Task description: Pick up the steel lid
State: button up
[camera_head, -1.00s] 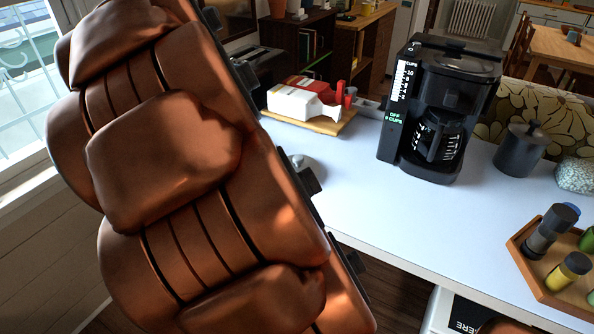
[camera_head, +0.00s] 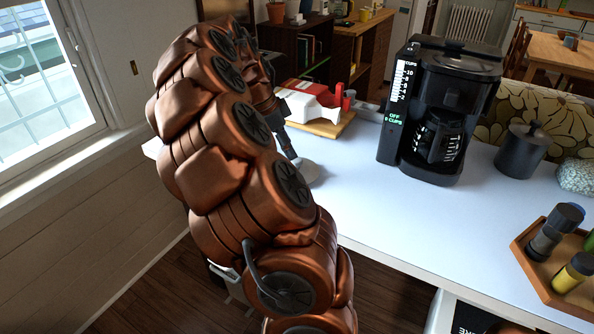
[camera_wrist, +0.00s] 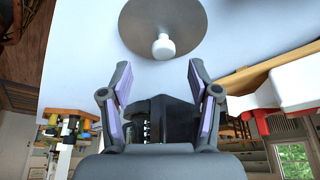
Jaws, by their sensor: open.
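The steel lid (camera_wrist: 190,15) is a round grey disc with a pale knob (camera_wrist: 163,46), lying on the white table. In the wrist view it is at the top, cut off by the frame edge, just beyond my fingertips. In the head view only part of the lid (camera_head: 306,172) shows beside my arm; the rest is hidden. My gripper (camera_wrist: 159,75) is open and empty, with its two fingers spread apart. The knob lies roughly in line with the gap between them. In the head view my gripper is partly hidden behind my arm and close to the lid.
A red and white object (camera_head: 303,100) sits on a wooden board (camera_head: 332,126) behind the lid. A black coffee maker (camera_head: 440,105), a dark pot (camera_head: 521,150) and a wooden tray (camera_head: 540,275) with bottles stand to the right. The table's middle (camera_head: 400,215) is clear.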

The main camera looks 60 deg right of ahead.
aim_at(297, 159)
jog(key=shift+d+p+x, duration=0.15)
jog(key=shift+p+x, duration=0.3)
jog(key=shift+x, duration=1.15)
jog(key=shift+d+p+x, duration=0.15)
jog(key=shift+p+x, duration=0.3)
jog(key=shift+x, duration=1.2)
jog(key=shift+r, duration=0.1)
grip_shut()
